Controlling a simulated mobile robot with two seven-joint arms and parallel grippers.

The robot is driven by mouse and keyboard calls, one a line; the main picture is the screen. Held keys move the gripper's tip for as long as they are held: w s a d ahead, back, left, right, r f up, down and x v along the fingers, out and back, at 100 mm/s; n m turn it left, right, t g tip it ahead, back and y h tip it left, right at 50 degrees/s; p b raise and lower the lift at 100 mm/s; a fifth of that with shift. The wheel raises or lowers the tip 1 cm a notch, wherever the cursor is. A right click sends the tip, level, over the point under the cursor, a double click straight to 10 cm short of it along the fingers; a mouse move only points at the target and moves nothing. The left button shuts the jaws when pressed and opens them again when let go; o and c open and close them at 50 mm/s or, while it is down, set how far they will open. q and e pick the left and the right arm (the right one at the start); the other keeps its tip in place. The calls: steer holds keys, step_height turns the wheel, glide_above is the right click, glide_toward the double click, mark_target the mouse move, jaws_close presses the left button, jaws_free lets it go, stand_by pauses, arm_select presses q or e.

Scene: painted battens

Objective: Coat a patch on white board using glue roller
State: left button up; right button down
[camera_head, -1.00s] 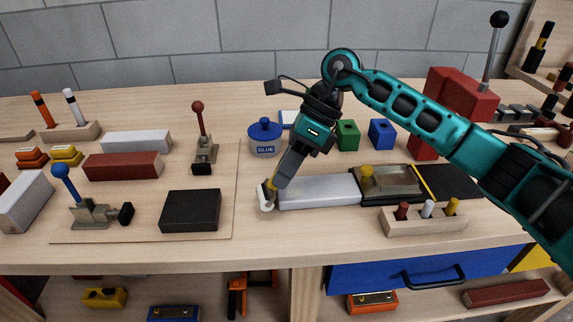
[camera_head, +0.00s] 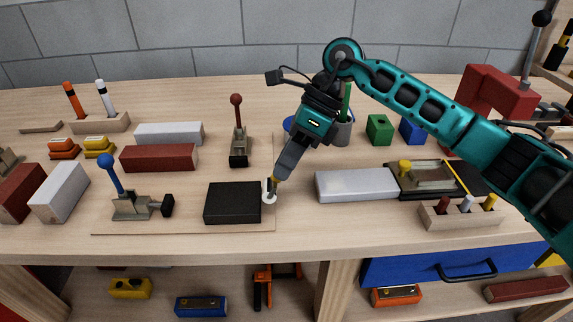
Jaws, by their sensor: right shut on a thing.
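My right gripper (camera_head: 282,168) is shut on the glue roller, whose white roller head (camera_head: 269,192) points down beside the right end of a black block (camera_head: 232,203). I cannot tell whether the head touches the block or the thin panel under it. A white board (camera_head: 357,185) lies flat to the right of the roller, apart from it, its right end against a black clamp-like fixture with a yellow knob (camera_head: 404,166). The blue-lidded glue pot (camera_head: 290,123) is mostly hidden behind my right gripper. My left gripper is not in view.
A wooden holder with coloured pegs (camera_head: 461,215) is front right. Green (camera_head: 379,128) and blue blocks stand behind the board.

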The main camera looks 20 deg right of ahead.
steer(key=r, duration=0.3)
steer(key=r+p, duration=0.1)
steer(key=r, duration=0.1)
steer(key=shift+a, duration=0.25)
steer(key=shift+d+r+p, duration=0.1)
steer(key=shift+r+p, duration=0.35)
steer(key=shift+r, duration=0.2)
steer(key=shift+r+p, duration=0.5)
steer(key=shift+r, duration=0.3)
steer(key=shift+r+p, duration=0.4)
steer(key=shift+r, duration=0.2)
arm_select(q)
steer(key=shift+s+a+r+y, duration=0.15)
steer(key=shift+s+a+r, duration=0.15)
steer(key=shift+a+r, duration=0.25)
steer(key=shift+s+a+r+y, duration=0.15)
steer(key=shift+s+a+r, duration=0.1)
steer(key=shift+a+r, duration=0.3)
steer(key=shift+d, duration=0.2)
arm_select(e)
steer(key=shift+d, duration=0.1)
